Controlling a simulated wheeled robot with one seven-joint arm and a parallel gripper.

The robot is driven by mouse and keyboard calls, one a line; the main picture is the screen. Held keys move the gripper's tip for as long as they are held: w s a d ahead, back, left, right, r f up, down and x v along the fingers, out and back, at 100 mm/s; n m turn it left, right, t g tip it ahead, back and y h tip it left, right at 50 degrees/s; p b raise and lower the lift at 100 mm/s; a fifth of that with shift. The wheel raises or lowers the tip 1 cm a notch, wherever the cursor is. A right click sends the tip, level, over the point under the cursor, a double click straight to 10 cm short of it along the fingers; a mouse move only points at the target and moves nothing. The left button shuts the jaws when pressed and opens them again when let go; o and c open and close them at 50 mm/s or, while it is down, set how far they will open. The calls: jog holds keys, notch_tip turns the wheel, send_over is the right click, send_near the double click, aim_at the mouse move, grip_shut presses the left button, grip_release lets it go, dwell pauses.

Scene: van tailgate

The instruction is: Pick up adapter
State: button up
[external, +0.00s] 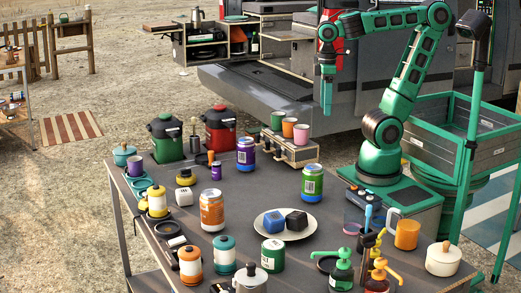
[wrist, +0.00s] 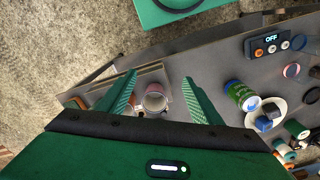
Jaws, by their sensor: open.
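My gripper (external: 327,108) hangs pointing down, high above the back of the table near the van. In the wrist view my gripper (wrist: 160,88) has its two green fingers spread wide, with nothing held. A pinkish cup (wrist: 155,98) shows between them, well below. A small white block with dark marks (external: 184,196), possibly the adapter, sits on the left part of the table, far from my gripper. It is too small for me to be sure what it is, and I cannot make it out in the wrist view.
The grey table (external: 255,190) is crowded. A white plate (external: 308,231) holds a blue and a dark cube. Several cups stand on a low wooden-edged stand (external: 290,151) at the back.

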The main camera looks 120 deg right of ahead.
jog(key=w+a+r+n, duration=0.1)
jog(key=w+a+n, duration=0.25)
jog(key=w, duration=0.35)
jog(key=w+a+r+n, duration=0.2)
jog(key=w+n, duration=0.3)
jog(key=w, duration=0.1)
jog(key=n, duration=1.9)
send_over(299, 215)
jog(key=f, duration=1.3)
jog(key=shift+s+f, duration=0.25)
jog(key=shift+f, duration=0.05)
jog(key=shift+w+f, duration=0.2)
jog(key=shift+f, duration=2.75)
jog(key=c, duration=1.3)
jog(key=shift+o, duration=0.2)
jog(key=shift+r, duration=0.15)
